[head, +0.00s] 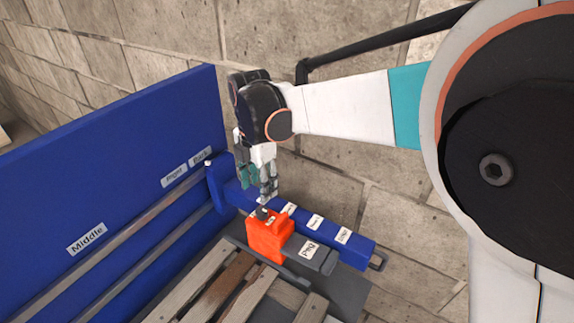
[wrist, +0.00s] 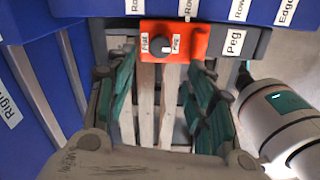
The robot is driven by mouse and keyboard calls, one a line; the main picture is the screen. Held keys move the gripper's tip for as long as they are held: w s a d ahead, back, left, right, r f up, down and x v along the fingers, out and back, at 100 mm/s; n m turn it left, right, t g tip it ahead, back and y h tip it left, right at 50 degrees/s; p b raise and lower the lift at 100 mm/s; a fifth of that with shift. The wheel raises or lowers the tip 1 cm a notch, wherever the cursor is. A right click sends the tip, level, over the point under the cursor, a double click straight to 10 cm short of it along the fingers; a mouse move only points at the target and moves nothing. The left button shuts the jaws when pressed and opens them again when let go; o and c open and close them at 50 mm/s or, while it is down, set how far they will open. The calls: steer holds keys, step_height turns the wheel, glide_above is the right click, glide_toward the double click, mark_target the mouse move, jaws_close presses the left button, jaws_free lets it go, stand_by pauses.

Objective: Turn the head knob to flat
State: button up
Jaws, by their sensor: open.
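The orange head (head: 267,238) sits on the blue beam (head: 325,233), above the wooden slats. In the wrist view the orange head (wrist: 202,42) is at the top centre. Its dark round knob (wrist: 160,46) lies between a "Flat" label (wrist: 145,43) on the left and a "Peg" label on the right. The knob's pointer direction is too small to tell. My gripper (head: 264,192) is just above the head, pointing down. In the wrist view my gripper (wrist: 160,78) is open and empty, its green-padded fingers spread to either side below the knob, apart from it.
A grey block labelled "Peg" (wrist: 246,45) adjoins the head on the right. The beam carries several "Row" and "Edge" labels. A tall blue panel (head: 110,160) with grey rails stands at left. A wooden pallet (head: 215,290) lies below; a stone wall is behind.

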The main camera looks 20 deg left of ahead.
mark_target(262, 209)
step_height(262, 209, down, 9)
steer(key=shift+w+r+b, duration=0.1)
steer(key=shift+r+b, duration=0.05)
steer(key=shift+b, duration=0.25)
steer(key=shift+c, duration=0.6)
steer(key=c, duration=1)
